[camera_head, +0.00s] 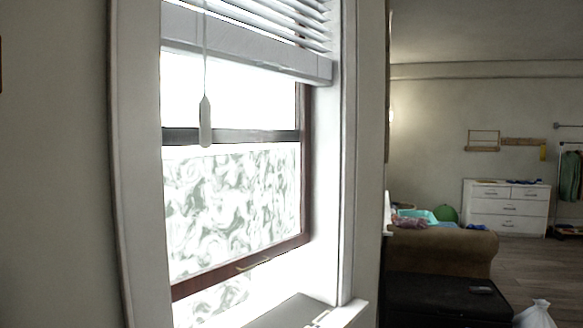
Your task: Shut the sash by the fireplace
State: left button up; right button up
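The window sash (304,190) has a dark reddish-brown frame and stands inside a white window casing (140,180). Its bottom rail (205,284) sits above the sill (285,312), with a bright gap (212,302) below it, so the sash is raised. A small brass-coloured pull (254,263) is on the bottom rail. A grey horizontal rail (235,137) crosses the window higher up. Swirled patterned glass (230,205) fills the pane between the two rails. No fireplace shows. Neither of my grippers is in view.
White blinds (250,50) hang over the window top, with a cord and tassel (205,122) in front of the glass. To the right are a black chest (440,300), a brown sofa (450,250), a white dresser (505,205) and a white bag (535,315).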

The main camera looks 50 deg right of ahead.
aim_at(181, 288)
jog(key=z, duration=1.3)
jog(key=l, duration=0.15)
jog(key=z, duration=0.05)
